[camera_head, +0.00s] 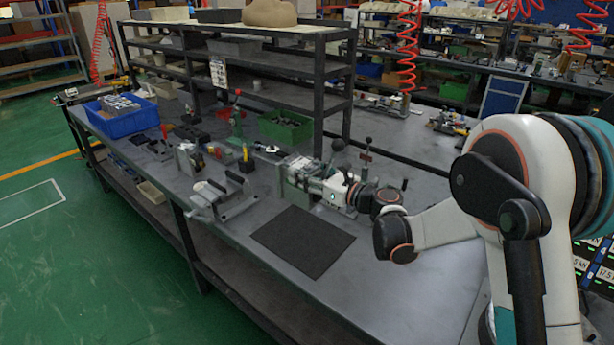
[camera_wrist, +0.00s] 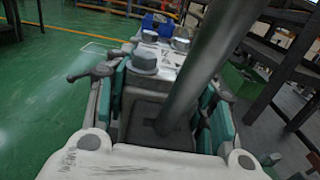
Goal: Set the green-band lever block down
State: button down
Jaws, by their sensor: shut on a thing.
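My gripper (camera_head: 312,182) is above the workbench near its middle, reaching in from the right. It is shut on a grey metal lever block (camera_head: 297,170). In the wrist view, the block (camera_wrist: 146,62) sits between the teal finger pads of my gripper (camera_wrist: 165,105). Its thick grey lever (camera_wrist: 203,65) rises at a slant close to the camera. I cannot make out a green band on it. The block's underside is hidden, so I cannot tell whether it touches the bench. A dark flat mat (camera_head: 303,241) lies bare in front of my gripper.
On the workbench (camera_head: 400,285), a grey fixture (camera_head: 228,200) stands left of the mat. A blue bin (camera_head: 120,116) holds parts at the far left. A green bin (camera_head: 285,128) and a dark shelf rack (camera_head: 347,95) stand behind. Bench right of the mat is clear.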

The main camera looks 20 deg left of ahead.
notch_tip(320, 180, down, 14)
jog(key=b, duration=0.5)
jog(key=shift+f, duration=0.25)
jog(key=c, duration=0.7)
grip_release()
jog(key=shift+f, duration=0.1)
jog(key=p+v, duration=0.4)
jog(key=v, duration=0.8)
